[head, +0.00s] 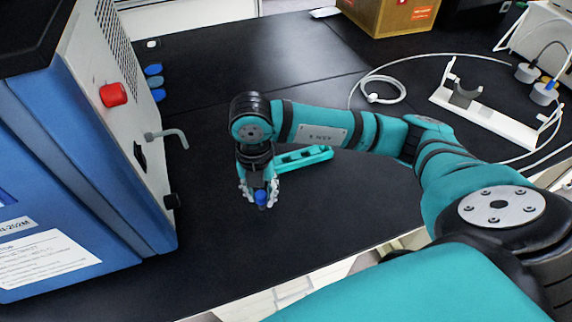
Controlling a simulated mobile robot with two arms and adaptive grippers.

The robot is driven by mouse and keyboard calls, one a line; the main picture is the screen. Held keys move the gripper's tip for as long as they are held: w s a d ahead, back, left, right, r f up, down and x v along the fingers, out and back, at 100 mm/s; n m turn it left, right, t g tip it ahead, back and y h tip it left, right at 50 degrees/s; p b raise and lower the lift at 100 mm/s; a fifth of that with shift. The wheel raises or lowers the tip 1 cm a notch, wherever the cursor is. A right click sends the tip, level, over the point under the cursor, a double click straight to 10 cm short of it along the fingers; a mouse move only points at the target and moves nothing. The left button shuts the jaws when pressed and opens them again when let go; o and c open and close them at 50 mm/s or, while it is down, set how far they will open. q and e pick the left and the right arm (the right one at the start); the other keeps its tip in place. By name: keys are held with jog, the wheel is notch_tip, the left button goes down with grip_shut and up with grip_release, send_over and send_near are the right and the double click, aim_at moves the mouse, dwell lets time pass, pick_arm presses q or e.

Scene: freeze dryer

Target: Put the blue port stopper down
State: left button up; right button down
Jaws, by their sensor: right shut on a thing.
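The blue port stopper (261,197) is small and dark blue, between the fingertips of my right gripper (259,194). My right gripper points down over the black bench top and is shut on the stopper. The stopper is low, close to the bench surface; I cannot tell whether it touches it. My left gripper is not in the head view.
A blue freeze dryer (85,150) with a red knob (113,95) and a bent metal pipe (167,136) stands at left. Blue caps (154,82) lie behind it. A white stand (490,118) is at right. Bench front is clear.

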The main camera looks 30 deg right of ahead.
jog(key=w+d+p, duration=0.1)
jog(key=w+d, duration=0.2)
jog(key=d, duration=0.1)
jog(key=w+d+p, duration=0.1)
jog(key=w+d, duration=0.3)
jog(key=d, duration=0.1)
jog(key=w+d+f+p, duration=0.1)
jog(key=w+d, duration=0.2)
jog(key=d, duration=0.1)
jog(key=shift+w+d+p, duration=0.25)
jog(key=shift+d+p, duration=0.05)
jog(key=shift+p, duration=0.1)
jog(key=shift+w+d, duration=0.1)
jog(key=shift+d, duration=0.05)
jog(key=shift+f, duration=0.3)
jog(key=shift+f+p, duration=0.6)
jog(key=shift+f, duration=0.9)
jog(key=c, duration=1.1)
grip_release()
jog(key=shift+r, duration=0.1)
notch_tip(320, 180, up, 12)
jog(key=b, duration=0.2)
jog(key=shift+b, duration=0.4)
